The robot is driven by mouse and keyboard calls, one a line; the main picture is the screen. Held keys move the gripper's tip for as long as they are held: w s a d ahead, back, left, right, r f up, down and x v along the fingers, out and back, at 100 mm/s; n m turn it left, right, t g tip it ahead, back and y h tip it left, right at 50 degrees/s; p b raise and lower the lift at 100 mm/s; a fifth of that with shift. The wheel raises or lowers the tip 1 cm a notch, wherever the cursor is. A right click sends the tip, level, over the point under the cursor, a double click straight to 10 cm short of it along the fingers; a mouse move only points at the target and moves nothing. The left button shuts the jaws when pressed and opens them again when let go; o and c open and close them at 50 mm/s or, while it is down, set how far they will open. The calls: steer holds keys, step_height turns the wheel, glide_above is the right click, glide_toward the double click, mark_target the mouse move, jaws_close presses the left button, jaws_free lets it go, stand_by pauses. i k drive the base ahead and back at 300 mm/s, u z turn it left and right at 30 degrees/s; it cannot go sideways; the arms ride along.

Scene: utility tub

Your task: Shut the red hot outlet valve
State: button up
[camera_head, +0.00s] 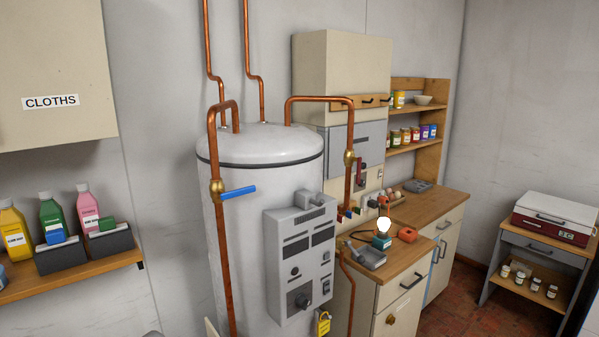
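The red hot outlet valve has a brass body (349,158) on the copper pipe to the right of the white tank (262,148). Its red lever (359,171) hangs beside the pipe, roughly upright and in line with it. A second valve with a blue lever (238,192) sits on the left copper pipe (225,260); that lever points right, across the pipe. My gripper is not in view.
A wooden counter (403,254) right of the tank holds a lit bulb (384,225) and small items. A bottle shelf (70,278) is at left.

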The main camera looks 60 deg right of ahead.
mark_target(358, 160)
steer(key=z, duration=0.3)
steer(key=k, duration=0.3)
steer(key=z, duration=1.7)
steer(key=i, duration=0.5)
steer(key=z, duration=0.05)
steer(key=k, duration=0.45)
steer(key=z, duration=0.85)
steer(key=i, duration=0.8)
steer(key=u, duration=2.3)
